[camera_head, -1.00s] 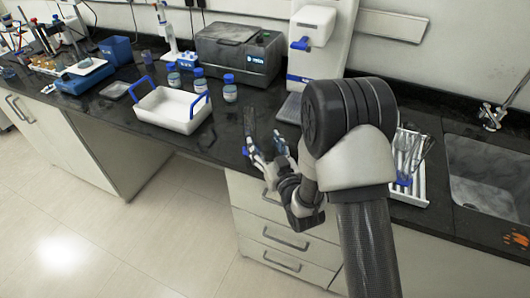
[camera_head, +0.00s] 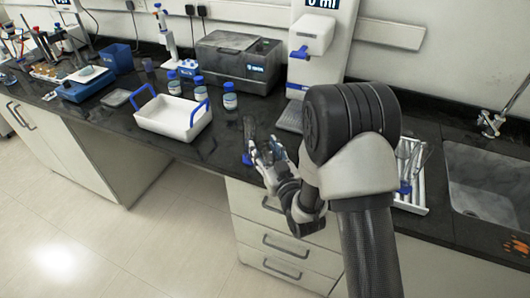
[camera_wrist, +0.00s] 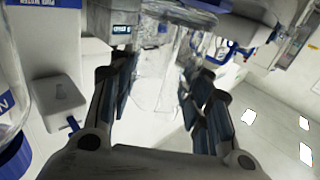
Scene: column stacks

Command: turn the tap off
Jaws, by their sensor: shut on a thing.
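A white water dispenser (camera_head: 320,72) stands at the back of the counter, with a display reading 0 ml. Its tap has a blue lever (camera_head: 299,52) under the white head, pointing left toward the front. No water stream can be made out. The dispenser shows upside down at left in the wrist view, with its blue lever (camera_wrist: 73,124). My gripper (camera_head: 263,148) is over the counter's front edge, apart from and below the tap. In the wrist view its fingers are around a clear glass vessel (camera_wrist: 155,75); the vessel's exact shape is hard to tell.
A white tray with blue handles (camera_head: 170,121) and several blue-capped bottles (camera_head: 230,100) stand left of my gripper. A grey machine (camera_head: 236,62) is behind them. A utensil tray (camera_head: 412,195), a sink (camera_head: 480,178) and its faucet (camera_head: 490,122) are at right.

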